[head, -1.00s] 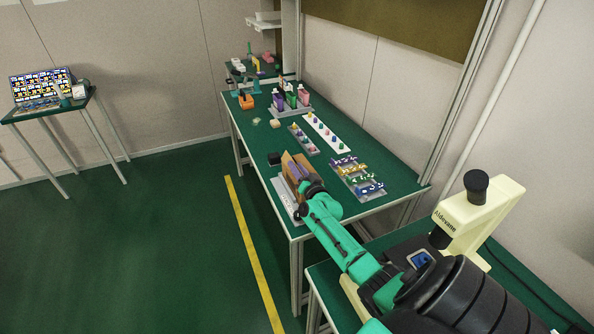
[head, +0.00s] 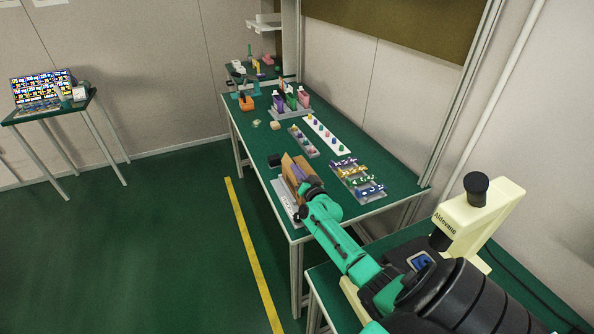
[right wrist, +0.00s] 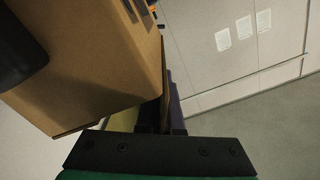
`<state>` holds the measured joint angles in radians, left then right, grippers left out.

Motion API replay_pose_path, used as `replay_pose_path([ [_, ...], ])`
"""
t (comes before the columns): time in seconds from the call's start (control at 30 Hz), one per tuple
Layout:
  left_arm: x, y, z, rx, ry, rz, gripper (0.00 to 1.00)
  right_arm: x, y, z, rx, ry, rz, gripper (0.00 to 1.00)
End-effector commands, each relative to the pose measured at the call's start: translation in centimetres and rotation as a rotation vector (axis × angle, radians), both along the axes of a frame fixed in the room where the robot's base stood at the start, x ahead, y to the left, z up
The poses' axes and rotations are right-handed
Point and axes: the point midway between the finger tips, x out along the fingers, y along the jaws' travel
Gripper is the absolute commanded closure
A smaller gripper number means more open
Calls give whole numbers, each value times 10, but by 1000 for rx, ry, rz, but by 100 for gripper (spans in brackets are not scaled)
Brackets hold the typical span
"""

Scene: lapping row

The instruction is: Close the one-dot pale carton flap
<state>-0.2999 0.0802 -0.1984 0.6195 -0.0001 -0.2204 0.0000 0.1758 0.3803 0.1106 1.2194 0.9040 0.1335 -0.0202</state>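A brown carton (head: 289,168) stands at the near left end of the long green table, with flaps raised and a purple strip (head: 298,170) inside its opening. In the right wrist view the carton's brown side (right wrist: 95,65) fills the upper left. A pale yellow flap (right wrist: 123,120) shows below it, and a purple flap (right wrist: 178,100) stands to its right. My right gripper (head: 306,182) is at the near side of the carton, close to the flaps; its fingers (right wrist: 163,122) are dark and partly hidden, so their opening is unclear. No dots are readable. My left gripper is not in view.
A black object (head: 274,159) sits just left of the carton. A grey tray (head: 357,180) with colored parts lies to its right, and white and grey strips with pegs lie behind. A cream microscope-like device (head: 478,225) stands near my right arm. The floor at left is clear.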

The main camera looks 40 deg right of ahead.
Motion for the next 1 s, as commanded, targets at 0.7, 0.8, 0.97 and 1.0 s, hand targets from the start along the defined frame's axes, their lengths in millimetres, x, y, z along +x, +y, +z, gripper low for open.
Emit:
replay_pose_path([
  [0.7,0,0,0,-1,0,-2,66,0,0,0,0,0,0,100],
  [0.8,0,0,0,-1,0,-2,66,0,0,0,0,0,0,100],
  [0.97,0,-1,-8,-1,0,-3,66,-1,-3,-5,71,-21,-1,100],
  [1.0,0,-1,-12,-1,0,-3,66,-1,-4,-7,119,-36,-1,100],
])
